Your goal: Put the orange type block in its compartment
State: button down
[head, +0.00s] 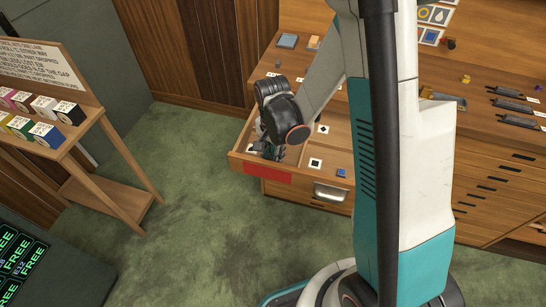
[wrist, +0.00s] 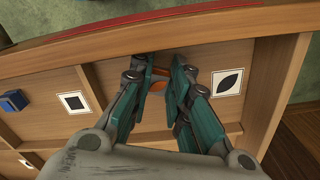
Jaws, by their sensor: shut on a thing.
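My gripper (wrist: 159,66) is shut on the orange type block (wrist: 161,86), which is mostly hidden between the teal fingers in the wrist view. In the head view my gripper (head: 270,150) is inside the left end of the open wooden drawer (head: 258,161), and the block cannot be made out there. In the wrist view a card with a black leaf shape (wrist: 227,83) lies just right of the fingers. A card with a black square outline (wrist: 73,102) lies left, beyond a divider. I cannot tell whether the block touches the drawer floor.
A blue block (wrist: 13,101) sits in the drawer; it also shows in the head view (head: 342,173). The drawer front has a red panel (head: 266,173). Thin dividers and raised walls surround the gripper. A shelf stand (head: 115,201) with colored boxes stands left, with open green carpet between.

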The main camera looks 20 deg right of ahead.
jog(key=shift+f, duration=0.15)
jog(key=c, duration=1.5)
grip_release()
jog(key=shift+r, duration=0.2)
